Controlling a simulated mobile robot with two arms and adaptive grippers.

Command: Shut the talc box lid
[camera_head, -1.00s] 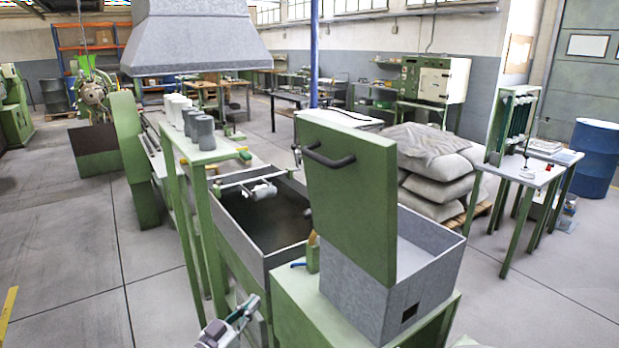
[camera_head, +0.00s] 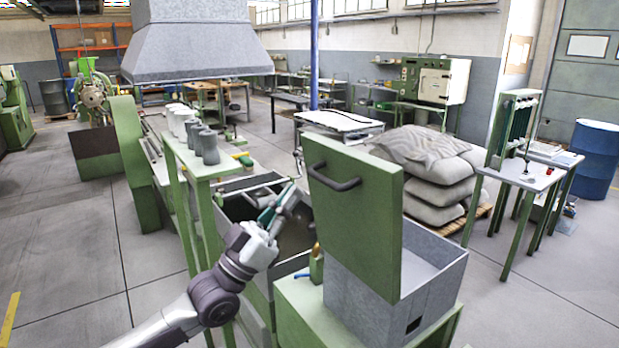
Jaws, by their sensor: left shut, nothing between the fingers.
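The talc box (camera_head: 372,300) is a grey metal box on a green stand at the front right. Its green lid (camera_head: 352,222) stands upright and open, with a dark handle (camera_head: 333,172) near its top on the side facing left. Part of the box's inside shows to the right of the lid. My left gripper (camera_head: 290,194) is shut and empty. It is in front of the grey trough, left of the lid and apart from it, a little lower than the handle. My right gripper is not in view.
A deep grey trough (camera_head: 282,278) stands left of the box, partly behind my left arm. A green table (camera_head: 205,168) with grey and white cylinders stands farther left. Stacked sacks (camera_head: 430,165) lie behind the lid.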

